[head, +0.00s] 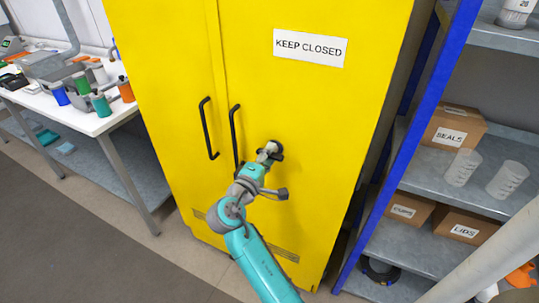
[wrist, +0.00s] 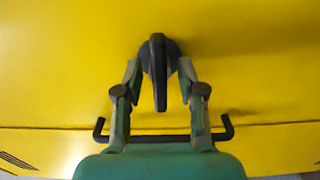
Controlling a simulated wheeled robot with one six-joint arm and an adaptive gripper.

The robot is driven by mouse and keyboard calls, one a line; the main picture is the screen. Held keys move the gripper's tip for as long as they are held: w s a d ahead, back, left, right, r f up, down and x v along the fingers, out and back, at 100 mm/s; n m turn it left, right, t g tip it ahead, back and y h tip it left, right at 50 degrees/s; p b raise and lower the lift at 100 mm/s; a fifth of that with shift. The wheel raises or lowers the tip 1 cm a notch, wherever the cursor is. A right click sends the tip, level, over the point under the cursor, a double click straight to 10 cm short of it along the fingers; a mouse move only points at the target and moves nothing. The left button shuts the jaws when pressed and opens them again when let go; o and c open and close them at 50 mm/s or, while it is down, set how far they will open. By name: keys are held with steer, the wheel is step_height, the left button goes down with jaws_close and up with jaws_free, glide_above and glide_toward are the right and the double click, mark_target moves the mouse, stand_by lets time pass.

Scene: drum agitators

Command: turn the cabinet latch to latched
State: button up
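The cabinet (head: 310,120) is tall and yellow, with its doors shut and a "KEEP CLOSED" sign on the right door. The latch (wrist: 158,75) is a dark knob with a narrow handle, which stands along the up-down line of the wrist view. In the head view the latch (head: 278,150) shows partly behind my gripper (head: 267,154). In the wrist view my gripper (wrist: 160,76) is open, with one finger on each side of the latch. A gap shows between each finger and the narrow handle. Whether a fingertip touches the round base I cannot tell.
Two black door handles (head: 208,128) stand out left of the latch. A blue-framed shelf (head: 415,130) with boxes is on the right. A white bench (head: 95,122) with cups is on the left. The floor (head: 110,240) at the front left is clear.

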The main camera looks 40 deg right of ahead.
steer(key=shift+d, duration=0.2)
jaws_close()
